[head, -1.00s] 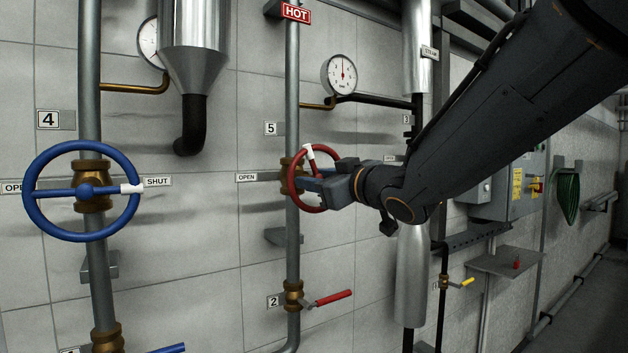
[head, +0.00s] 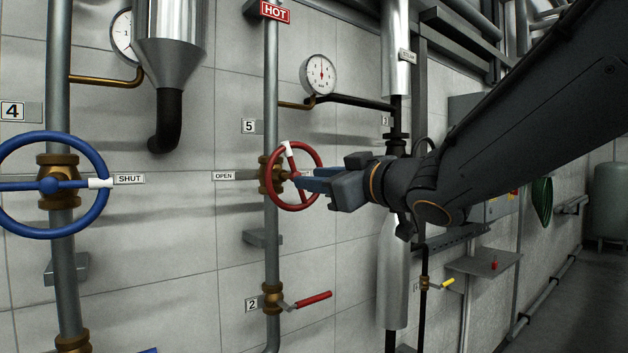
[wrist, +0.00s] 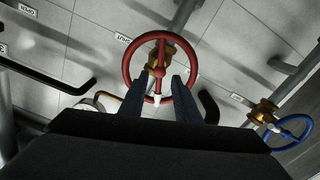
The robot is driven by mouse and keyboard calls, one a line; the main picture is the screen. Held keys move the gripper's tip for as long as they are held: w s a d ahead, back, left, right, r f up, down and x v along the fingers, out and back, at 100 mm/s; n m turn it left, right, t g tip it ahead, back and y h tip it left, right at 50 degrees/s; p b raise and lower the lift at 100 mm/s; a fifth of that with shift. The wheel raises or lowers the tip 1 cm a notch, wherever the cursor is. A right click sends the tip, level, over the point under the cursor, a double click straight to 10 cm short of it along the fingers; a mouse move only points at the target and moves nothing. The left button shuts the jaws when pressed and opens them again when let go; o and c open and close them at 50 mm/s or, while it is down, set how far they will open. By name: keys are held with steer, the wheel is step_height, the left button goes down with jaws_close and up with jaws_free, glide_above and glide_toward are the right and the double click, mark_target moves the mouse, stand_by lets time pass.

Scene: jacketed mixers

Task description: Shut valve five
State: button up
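Valve five is a red handwheel (head: 317,155) on a brass body, on the vertical grey pipe beside the "5" plate (head: 249,127). Its white-marked spoke (head: 287,148) points up, leaning slightly left. An "OPEN" plate (head: 224,176) is at the wheel's left; the wall at its right is partly hidden by my gripper. My gripper (head: 299,180) is in front of the wheel, pointing at it. In the wrist view the red wheel (wrist: 128,75) is ahead, and my open gripper (wrist: 160,80) has its fingers apart, with the white mark low between them. I cannot tell whether they touch the wheel.
The blue valve four wheel (head: 101,205) is at the left, its white mark towards a "SHUT" plate (head: 129,179). A red lever (head: 313,299) sits below, by plate "2". A gauge (head: 319,74) is above right. A silver insulated pipe (head: 391,270) stands behind my arm.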

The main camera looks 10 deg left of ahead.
mark_target(296, 174)
steer(key=shift+o, duration=0.2)
steer(key=w+a+n+g+y+b, duration=0.1)
steer(key=y, duration=0.1)
steer(key=w+a+n+g+y+b, duration=0.1)
steer(key=w+a+n+y+b, duration=0.1)
steer(key=y, duration=0.1)
steer(key=w+a+n+g+y+b, duration=0.1)
steer(key=n+y, duration=0.1)
steer(key=shift+w+a+r+g, duration=0.3)
steer(key=shift+w+a+g, duration=0.1)
stand_by(0.4)
jaws_close()
